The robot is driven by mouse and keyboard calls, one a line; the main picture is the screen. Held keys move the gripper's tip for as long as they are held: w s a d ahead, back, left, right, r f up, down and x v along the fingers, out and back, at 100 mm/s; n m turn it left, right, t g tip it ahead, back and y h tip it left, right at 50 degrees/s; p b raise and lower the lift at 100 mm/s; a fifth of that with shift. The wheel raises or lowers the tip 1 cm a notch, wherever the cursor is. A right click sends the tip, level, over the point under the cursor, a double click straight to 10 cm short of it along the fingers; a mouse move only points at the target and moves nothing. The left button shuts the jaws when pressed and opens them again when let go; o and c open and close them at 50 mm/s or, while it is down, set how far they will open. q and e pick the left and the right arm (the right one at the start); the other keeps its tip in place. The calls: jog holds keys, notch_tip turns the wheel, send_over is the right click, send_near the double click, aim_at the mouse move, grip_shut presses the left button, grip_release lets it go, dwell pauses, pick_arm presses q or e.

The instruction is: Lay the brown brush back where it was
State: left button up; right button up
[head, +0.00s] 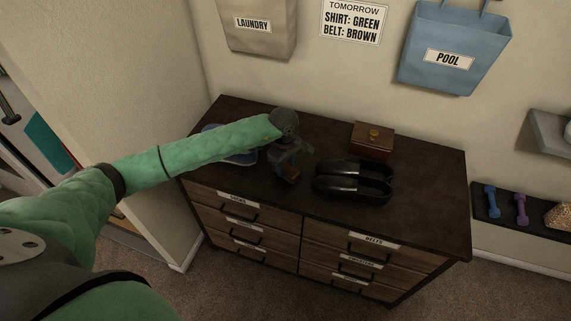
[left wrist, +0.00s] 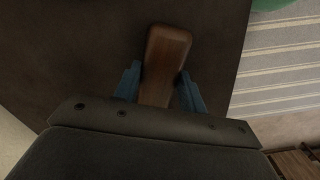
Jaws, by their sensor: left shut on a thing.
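The brown brush (left wrist: 166,55) shows in the left wrist view as a brown wooden block between the two blue fingers of my left gripper (left wrist: 158,92). My left gripper is shut on it. In the head view, my left gripper (head: 289,172) is over the dark dresser top (head: 413,165), left of the black shoes, with a small part of the brush (head: 292,174) showing below it. Whether the brush touches the dresser top is unclear. My right gripper is in neither view.
A pair of black shoes (head: 352,186) stands just right of the gripper. A small wooden box (head: 372,141) is behind them. A blue-grey tray (head: 243,160) lies partly hidden under my left arm. The dresser's right side is clear.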

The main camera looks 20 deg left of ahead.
pick_arm(q)
jog(key=shift+f, duration=0.15)
jog(key=o, duration=1.2)
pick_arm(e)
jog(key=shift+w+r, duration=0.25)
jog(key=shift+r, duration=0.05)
pick_arm(q)
jog(key=shift+r, duration=0.2)
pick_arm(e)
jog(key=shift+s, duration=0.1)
